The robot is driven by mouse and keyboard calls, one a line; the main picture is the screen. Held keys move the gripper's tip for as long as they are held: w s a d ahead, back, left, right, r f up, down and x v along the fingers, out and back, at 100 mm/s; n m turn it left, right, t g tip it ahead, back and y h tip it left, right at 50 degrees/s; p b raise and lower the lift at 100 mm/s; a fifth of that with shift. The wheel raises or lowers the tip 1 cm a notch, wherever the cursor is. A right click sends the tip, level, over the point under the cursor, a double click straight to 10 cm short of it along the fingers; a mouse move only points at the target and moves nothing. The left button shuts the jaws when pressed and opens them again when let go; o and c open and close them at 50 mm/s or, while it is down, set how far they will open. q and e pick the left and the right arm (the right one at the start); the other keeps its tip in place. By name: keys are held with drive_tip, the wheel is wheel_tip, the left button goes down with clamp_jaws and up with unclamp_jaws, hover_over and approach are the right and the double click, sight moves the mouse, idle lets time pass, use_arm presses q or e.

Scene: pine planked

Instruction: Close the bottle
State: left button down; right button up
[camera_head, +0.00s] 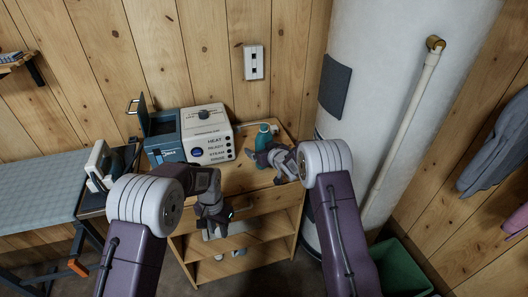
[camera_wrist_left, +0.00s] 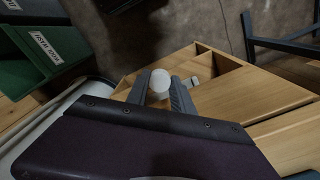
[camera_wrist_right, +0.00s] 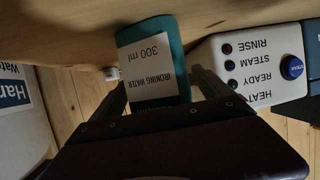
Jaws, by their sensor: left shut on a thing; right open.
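The teal bottle (camera_head: 263,138) stands on the wooden cabinet top, near its back right corner. In the right wrist view the bottle (camera_wrist_right: 152,62) shows a white label reading "IRONING WATER 300 ml". My right gripper (camera_head: 262,158) is at the bottle, with its open fingers (camera_wrist_right: 155,88) on either side of it; contact is unclear. My left gripper (camera_head: 215,225) is in front of the cabinet. In the left wrist view its fingers (camera_wrist_left: 162,92) are shut on a round white cap (camera_wrist_left: 160,80). The bottle's top is hard to make out.
A white steam station (camera_head: 207,135) and an open blue box (camera_head: 162,135) stand on the cabinet top (camera_head: 240,180), left of the bottle. An iron (camera_head: 100,165) and ironing board (camera_head: 40,185) are at left. A green bin (camera_head: 400,268) stands at lower right beside the white tank (camera_head: 375,100).

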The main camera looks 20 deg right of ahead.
drive_tip(key=c, duration=1.9)
drive_tip(key=shift+r, duration=0.2)
